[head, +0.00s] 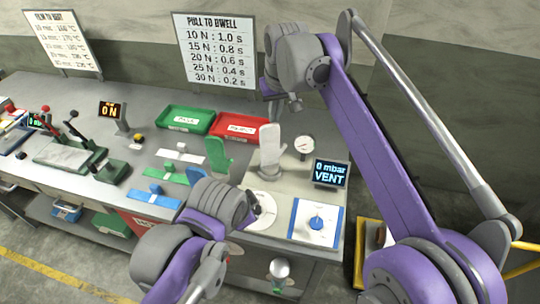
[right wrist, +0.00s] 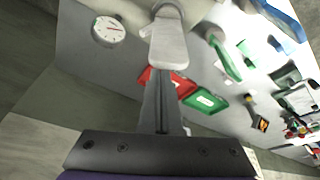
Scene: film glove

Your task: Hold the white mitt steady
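The white mitt (head: 269,140) stands upright on a round foot on the pale board in the head view. In the right wrist view the white mitt (right wrist: 168,45) appears upside down at the top centre. My right gripper (head: 274,112) is just above the mitt's top in the head view, its arm arching in from the right. In the right wrist view the right gripper's dark fingers (right wrist: 157,85) reach the mitt's tip; I cannot tell whether they touch or grip it.
A green mitt (head: 216,155) stands left of the white one. A dial gauge (head: 304,145) and a display reading "0 mbar VENT" (head: 330,173) stand to the right. Green (head: 171,128) and red (head: 226,134) trays lie behind. A blue-edged plate (head: 301,232) lies in front.

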